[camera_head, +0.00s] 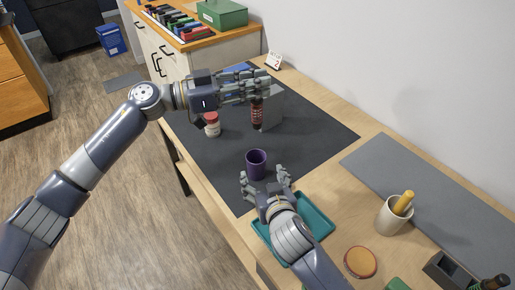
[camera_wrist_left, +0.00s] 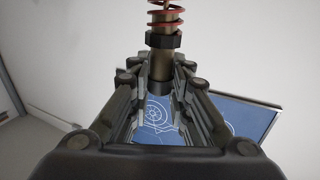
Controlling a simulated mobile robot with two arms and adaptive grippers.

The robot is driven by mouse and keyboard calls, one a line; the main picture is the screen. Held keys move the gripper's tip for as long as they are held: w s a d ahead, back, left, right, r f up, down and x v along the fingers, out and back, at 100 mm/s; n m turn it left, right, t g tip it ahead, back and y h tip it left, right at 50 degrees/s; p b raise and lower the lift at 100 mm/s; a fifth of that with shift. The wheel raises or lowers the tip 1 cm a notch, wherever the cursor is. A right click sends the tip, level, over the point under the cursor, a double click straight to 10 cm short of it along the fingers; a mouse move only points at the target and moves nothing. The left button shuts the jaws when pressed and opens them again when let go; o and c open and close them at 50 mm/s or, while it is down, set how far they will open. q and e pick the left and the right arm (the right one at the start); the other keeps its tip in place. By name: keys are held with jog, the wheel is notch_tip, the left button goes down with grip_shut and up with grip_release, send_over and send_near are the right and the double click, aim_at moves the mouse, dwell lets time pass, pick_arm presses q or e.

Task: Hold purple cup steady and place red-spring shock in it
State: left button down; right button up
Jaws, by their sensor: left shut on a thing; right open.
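The purple cup (camera_head: 256,165) stands upright on the dark mat in the head view. My right gripper (camera_head: 265,174) is open just in front of the cup, with its fingers spread. Whether they touch the cup is unclear. My left gripper (camera_head: 264,88) is over the far part of the mat, shut on the red-spring shock (camera_head: 257,114), which hangs below the fingers. In the left wrist view the shock (camera_wrist_left: 162,65) is between the fingers, its red spring at the top edge. The left gripper and shock are farther back than the cup.
A grey block (camera_head: 273,107) stands beside the shock. A red-and-white jar (camera_head: 212,125) is left on the dark mat (camera_head: 310,140). A teal tray (camera_head: 319,222) lies under my right arm. A beige cup with a yellow handle (camera_head: 392,217) stands right. The mat right of the purple cup is clear.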

aim_at(258, 169)
jog(key=x, duration=0.9)
jog(key=shift+w+r, duration=0.1)
jog(key=c, duration=1.2)
